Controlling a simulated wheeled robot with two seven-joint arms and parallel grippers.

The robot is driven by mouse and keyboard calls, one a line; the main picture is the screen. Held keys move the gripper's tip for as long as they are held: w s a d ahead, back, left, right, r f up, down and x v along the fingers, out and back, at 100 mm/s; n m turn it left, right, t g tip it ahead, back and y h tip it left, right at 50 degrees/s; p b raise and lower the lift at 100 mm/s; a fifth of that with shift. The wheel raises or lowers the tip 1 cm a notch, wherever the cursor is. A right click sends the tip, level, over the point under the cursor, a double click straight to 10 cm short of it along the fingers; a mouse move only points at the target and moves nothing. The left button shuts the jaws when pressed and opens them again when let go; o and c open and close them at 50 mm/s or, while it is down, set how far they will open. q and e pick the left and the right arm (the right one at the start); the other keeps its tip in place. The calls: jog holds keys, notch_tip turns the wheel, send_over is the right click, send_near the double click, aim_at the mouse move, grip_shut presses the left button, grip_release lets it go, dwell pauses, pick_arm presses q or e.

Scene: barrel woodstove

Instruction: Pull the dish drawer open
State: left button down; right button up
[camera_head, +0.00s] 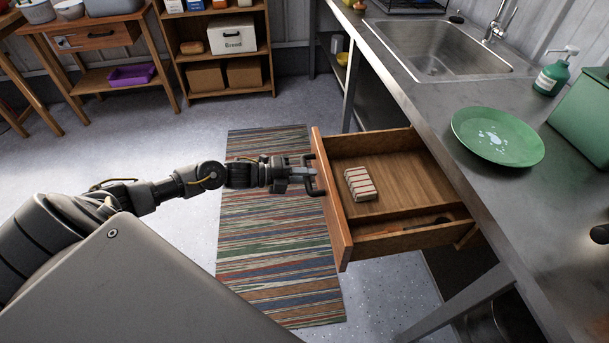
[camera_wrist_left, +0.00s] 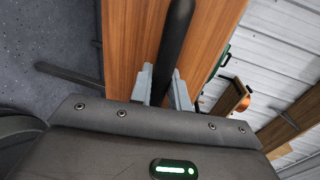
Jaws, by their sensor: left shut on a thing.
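The wooden dish drawer (camera_head: 390,172) stands pulled out from under the metal counter in the head view. Its inside shows, with a small striped bundle (camera_head: 360,184) in the main part and a narrow front compartment holding a dark item. The drawer's dark handle (camera_head: 314,176) is on its front panel. My left gripper (camera_head: 307,175) is shut on the handle. In the left wrist view the dark handle bar (camera_wrist_left: 176,40) passes between the two grey fingers (camera_wrist_left: 162,85), with the wooden drawer front behind it. My right gripper is not in view.
The metal counter (camera_head: 440,90) with a sink (camera_head: 445,50) runs along the right. A green plate (camera_head: 497,136) and a soap bottle (camera_head: 554,74) stand on it. A striped rug (camera_head: 275,240) lies below the drawer. Shelves stand at the back; floor at left is clear.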

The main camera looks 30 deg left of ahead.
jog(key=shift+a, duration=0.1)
pick_arm(q)
jog(key=c, duration=1.4)
grip_release()
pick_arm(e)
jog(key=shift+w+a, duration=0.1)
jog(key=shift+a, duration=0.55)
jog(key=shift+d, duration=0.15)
